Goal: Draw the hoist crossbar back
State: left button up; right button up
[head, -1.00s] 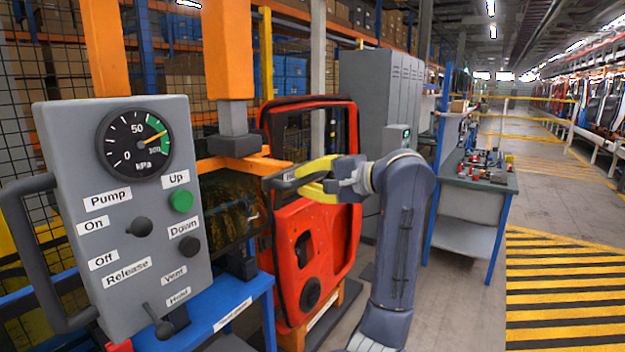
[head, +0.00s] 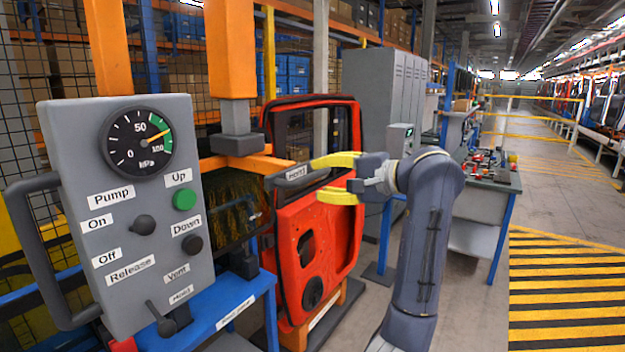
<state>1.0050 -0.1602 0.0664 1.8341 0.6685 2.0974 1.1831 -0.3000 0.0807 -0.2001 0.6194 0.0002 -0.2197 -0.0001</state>
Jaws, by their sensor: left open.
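The orange hoist crossbar (head: 258,163) hangs beneath the orange hoist column (head: 231,55), in front of the red car door (head: 318,250). A dark grey handle (head: 275,181) with a small white label sticks out to the right from the crossbar's end. My left gripper (head: 315,180) has yellow fingers and is open. Its fingertips are just at the handle's right end, one above and one below; I cannot tell whether they touch it. The grey control panel (head: 135,210) stands at the left, its gauge needle in the green zone. My right gripper is not in view.
A blue stand (head: 230,310) is below the panel. Grey lockers (head: 383,95) and a workbench with small parts (head: 485,185) stand behind my arm. The floor at the right is clear, with yellow-black stripes (head: 565,290).

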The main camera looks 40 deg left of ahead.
pick_arm(q)
jog(key=v, duration=0.8)
jog(key=shift+d, duration=0.1)
